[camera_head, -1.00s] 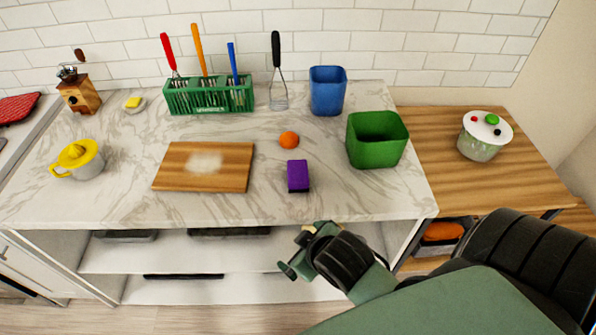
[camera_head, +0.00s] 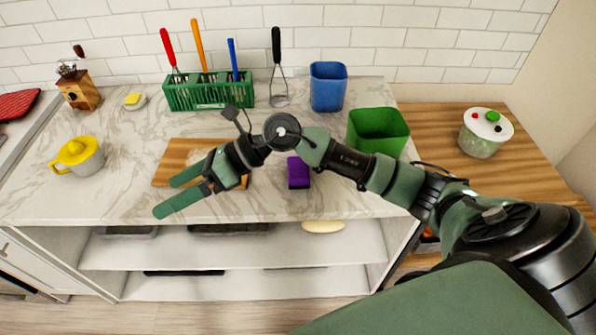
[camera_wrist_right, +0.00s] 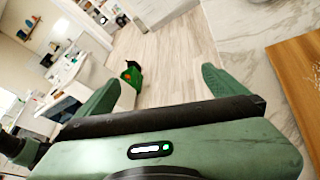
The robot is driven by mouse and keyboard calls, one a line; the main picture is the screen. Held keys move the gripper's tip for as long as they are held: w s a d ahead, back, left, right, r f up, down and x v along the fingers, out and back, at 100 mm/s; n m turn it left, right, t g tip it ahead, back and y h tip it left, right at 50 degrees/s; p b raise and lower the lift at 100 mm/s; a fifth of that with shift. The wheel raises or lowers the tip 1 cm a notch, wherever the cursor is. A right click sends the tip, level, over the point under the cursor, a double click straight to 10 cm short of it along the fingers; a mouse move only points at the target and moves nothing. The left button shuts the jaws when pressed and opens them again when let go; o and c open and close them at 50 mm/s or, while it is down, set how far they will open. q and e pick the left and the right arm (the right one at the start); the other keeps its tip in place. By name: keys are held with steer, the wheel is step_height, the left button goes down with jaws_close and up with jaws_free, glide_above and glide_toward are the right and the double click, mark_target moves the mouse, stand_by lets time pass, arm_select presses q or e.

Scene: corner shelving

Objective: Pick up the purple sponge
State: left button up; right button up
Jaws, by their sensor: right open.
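The purple sponge (camera_head: 298,175) stands on the marble counter, right of the cutting board, in the head view. My right forearm passes over its far side and hides a little of it. My right gripper (camera_head: 164,197) is open and empty, over the front left of the cutting board (camera_head: 172,158), pointing left, away from the sponge. In the right wrist view my open gripper (camera_wrist_right: 162,84) has nothing between its fingers, and the sponge does not show. My left gripper is not in view.
A green bin (camera_head: 378,130) and a blue bin (camera_head: 328,88) stand behind my right arm. A green utensil rack (camera_head: 208,94) stands at the back. A yellow-lidded cup (camera_head: 80,155) is at left. The counter's front strip (camera_head: 340,206) is clear.

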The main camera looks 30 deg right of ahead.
steer(key=w+d+f+n+g+h, duration=0.1)
steer(key=d+f+h, duration=0.25)
steer(key=d, duration=0.25)
steer(key=w+d+f+n+g+h, duration=0.1)
steer(key=d+f+n+h, duration=0.2)
steer(key=d, duration=0.4)
steer(key=m+g+h, duration=0.1)
steer(key=m+h, duration=0.1)
steer(key=h, duration=0.5)
glide_above(298, 167)
steer(key=shift+s+d, duration=0.1)
steer(key=shift+d, duration=0.15)
steer(key=shift+d+f, duration=0.15)
steer(key=shift+f, duration=0.05)
steer(key=f+p, duration=0.1)
steer(key=f, duration=0.1)
steer(key=f+p, duration=0.1)
steer(key=f, duration=0.1)
steer(key=f+p, duration=0.1)
steer(key=f, duration=0.1)
steer(key=shift+a+f+p, duration=0.2)
steer(key=shift+a+p, duration=0.15)
steer(key=shift+f, duration=0.4)
steer(key=c, duration=1.4)
steer(key=shift+o, duration=0.2)
steer(key=shift+r, duration=0.1)
